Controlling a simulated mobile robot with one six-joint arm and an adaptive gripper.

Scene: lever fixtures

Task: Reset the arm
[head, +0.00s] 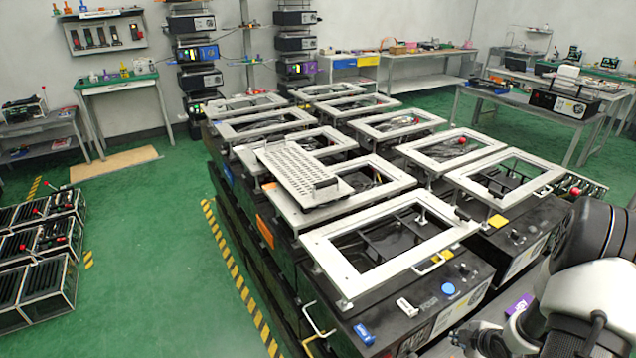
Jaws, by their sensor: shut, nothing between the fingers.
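My arm, with a black joint and white links, fills the lower right of the head view. My gripper (482,340) shows as dark parts at the bottom edge, partly cut off and partly hidden by the arm. It is shut and empty, close to the front right side of the nearest black fixture box (400,300), and I cannot tell the exact gap.
More framed boxes stand in two rows behind; one carries a perforated plate (295,168). Wire racks with red knobs (40,290) stand at left. Green floor (150,225) is free between them, beside yellow-black tape (235,270). Benches line the walls.

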